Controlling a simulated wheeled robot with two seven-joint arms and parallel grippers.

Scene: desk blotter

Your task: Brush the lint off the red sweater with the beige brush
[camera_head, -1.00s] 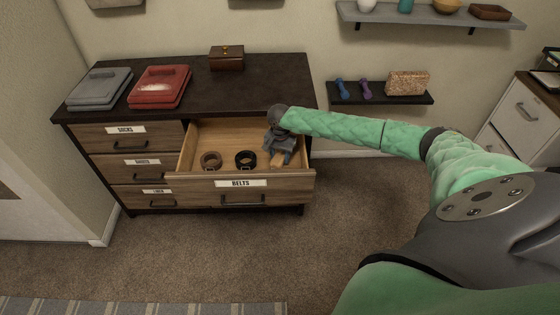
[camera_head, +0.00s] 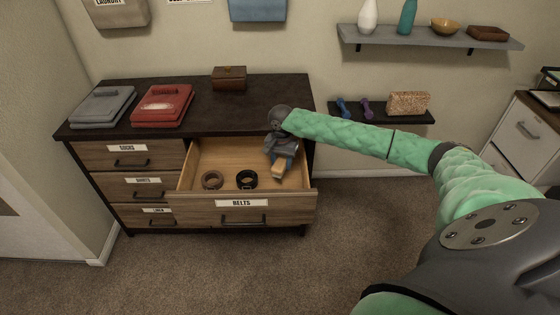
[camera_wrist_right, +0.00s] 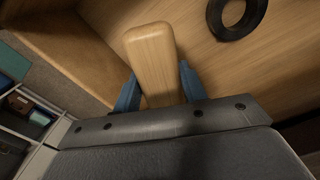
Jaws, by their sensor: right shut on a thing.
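The red sweater (camera_head: 163,105) lies folded on the dresser top, left of the middle. My right gripper (camera_head: 279,170) is inside the open belts drawer, at its right end. It is shut on the beige brush (camera_head: 280,174). In the right wrist view the brush (camera_wrist_right: 152,60) shows as a pale wooden block between the two blue fingertips (camera_wrist_right: 158,92). Its bristles are hidden, and I cannot tell whether it is clear of the drawer floor. My left gripper is not in view.
The open drawer (camera_head: 243,203) holds a brown belt (camera_head: 212,180) and a black belt (camera_head: 247,179), rolled up left of my gripper. A grey folded garment (camera_head: 102,107) lies left of the sweater. A wooden box (camera_head: 229,78) stands at the back. The dresser top's right half (camera_head: 255,112) is clear.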

